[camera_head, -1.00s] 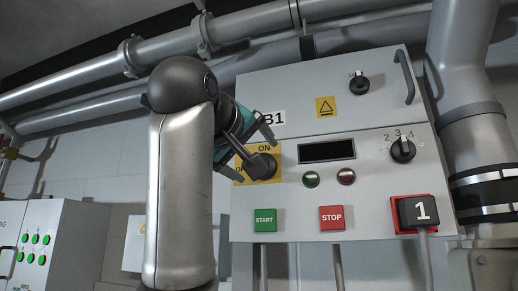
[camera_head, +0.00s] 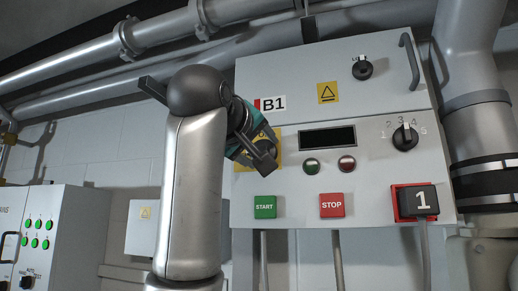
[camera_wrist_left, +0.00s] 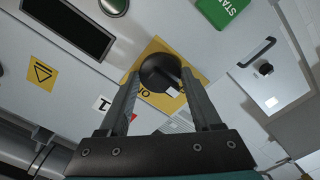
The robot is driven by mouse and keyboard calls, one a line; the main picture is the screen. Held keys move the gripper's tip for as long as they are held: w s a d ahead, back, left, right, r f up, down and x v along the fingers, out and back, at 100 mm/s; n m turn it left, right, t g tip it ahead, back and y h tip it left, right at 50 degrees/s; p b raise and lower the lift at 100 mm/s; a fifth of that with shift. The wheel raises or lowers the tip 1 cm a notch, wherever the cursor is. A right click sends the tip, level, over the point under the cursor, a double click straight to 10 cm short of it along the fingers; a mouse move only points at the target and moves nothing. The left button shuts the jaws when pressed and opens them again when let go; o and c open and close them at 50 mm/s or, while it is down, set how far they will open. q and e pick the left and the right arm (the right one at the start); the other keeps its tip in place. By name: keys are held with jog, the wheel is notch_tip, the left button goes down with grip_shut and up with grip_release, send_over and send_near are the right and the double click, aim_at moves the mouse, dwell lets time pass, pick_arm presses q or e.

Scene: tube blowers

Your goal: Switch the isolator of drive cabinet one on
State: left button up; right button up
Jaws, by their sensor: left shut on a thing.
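The isolator is a black rotary knob on a yellow plate (camera_head: 278,136), at the left of the grey cabinet (camera_head: 378,165) beneath the label B1 (camera_head: 272,104). My left gripper (camera_head: 262,150) is at this knob and covers most of it in the head view. In the left wrist view the black knob (camera_wrist_left: 158,72) sits between the two fingers of my left gripper (camera_wrist_left: 160,80), which is shut on it. The knob's pale-tipped handle points down and right there, near partly hidden lettering on the plate. My right gripper is not in view.
Below the plate are a green START button (camera_head: 264,207) and a red STOP button (camera_head: 332,205). Pipes run above the cabinet.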

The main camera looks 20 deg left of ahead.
pick_arm(q)
jog(key=c, duration=0.7)
jog(key=shift+o, duration=0.2)
jog(key=m+b, duration=0.1)
jog(key=m, duration=0.8)
jog(key=shift+b, duration=0.35)
jog(key=m, duration=0.4)
jog(key=shift+m, duration=2.5)
jog(key=o, duration=1.4)
jog(key=shift+c, duration=0.2)
